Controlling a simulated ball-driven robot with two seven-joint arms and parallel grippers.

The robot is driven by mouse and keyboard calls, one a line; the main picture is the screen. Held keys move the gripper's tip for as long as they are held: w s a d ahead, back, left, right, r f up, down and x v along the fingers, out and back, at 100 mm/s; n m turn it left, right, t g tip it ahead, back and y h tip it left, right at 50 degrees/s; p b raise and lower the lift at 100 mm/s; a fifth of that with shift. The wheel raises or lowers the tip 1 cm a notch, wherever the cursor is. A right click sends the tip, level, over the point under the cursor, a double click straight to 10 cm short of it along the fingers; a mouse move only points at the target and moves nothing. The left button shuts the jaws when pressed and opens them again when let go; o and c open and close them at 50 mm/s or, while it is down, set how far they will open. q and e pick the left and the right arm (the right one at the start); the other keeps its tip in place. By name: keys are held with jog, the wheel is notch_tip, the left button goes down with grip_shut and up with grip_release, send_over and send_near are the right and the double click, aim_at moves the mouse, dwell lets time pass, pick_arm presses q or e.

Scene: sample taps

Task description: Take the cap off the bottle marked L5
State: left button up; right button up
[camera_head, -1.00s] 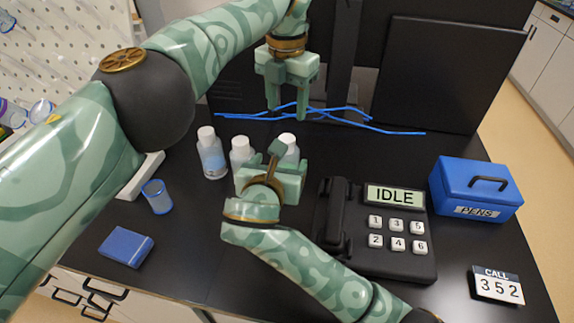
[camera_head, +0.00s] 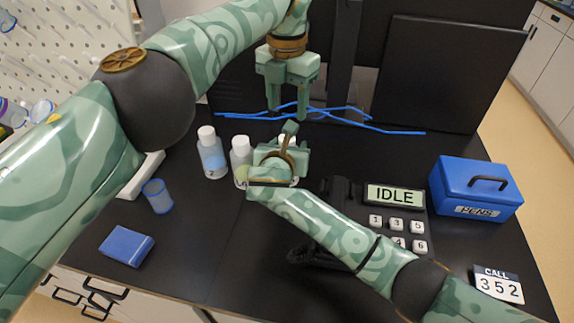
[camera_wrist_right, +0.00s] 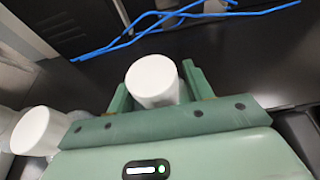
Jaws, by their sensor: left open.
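Three white-capped bottles stand upright left of centre: a left one (camera_head: 212,158), a middle one (camera_head: 240,160), and a right one mostly hidden by my right gripper (camera_head: 288,142). I cannot read which is marked L5. In the right wrist view a white cap (camera_wrist_right: 153,80) lies between the two right fingers. They sit close on either side of its bottle, but I cannot tell whether they touch. Another white cap (camera_wrist_right: 37,130) is left of that gripper. My left gripper (camera_head: 289,108) is open and empty, pointing down behind the bottles.
Blue strands (camera_head: 350,117) lie at the desk's back. A phone (camera_head: 395,222) reading IDLE is partly under my right arm; a dark shape (camera_head: 305,255) shows beside it. A blue PENS box (camera_head: 474,190), CALL 352 sign (camera_head: 497,287), blue cup (camera_head: 157,196) and blue block (camera_head: 126,246) are around.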

jog(key=c, duration=0.5)
jog(key=o, duration=1.1)
jog(key=shift+o, duration=0.2)
